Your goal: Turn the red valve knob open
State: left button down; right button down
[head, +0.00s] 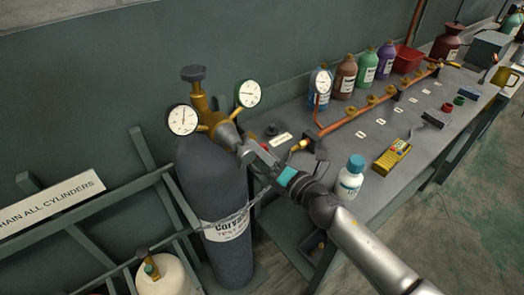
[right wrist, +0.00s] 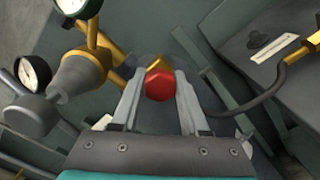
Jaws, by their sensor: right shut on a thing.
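The red valve knob (right wrist: 159,85) sits between the two fingers of my right gripper (right wrist: 161,78) in the right wrist view, with a finger against each side. In the head view my right gripper (head: 252,152) reaches in from the lower right, beside the brass regulator (head: 203,108) on the dark gas cylinder (head: 212,190). The fingers mostly hide the knob there. The gripper is shut on the knob. How far the knob is turned cannot be told. My left gripper is not in view.
Two gauges (head: 183,119) (head: 247,93) flank the regulator close to my right gripper. A chain (head: 228,219) crosses the cylinder. The bench on the right holds a copper manifold (head: 370,113), a white bottle (head: 350,180) and a yellow meter (head: 391,155).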

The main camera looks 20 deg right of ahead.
dwell(0.3)
jog(key=shift+c, duration=2.1)
grip_release()
jog(key=b+v, duration=0.2)
jog(key=v, duration=1.3)
jog(key=shift+s+r, duration=0.1)
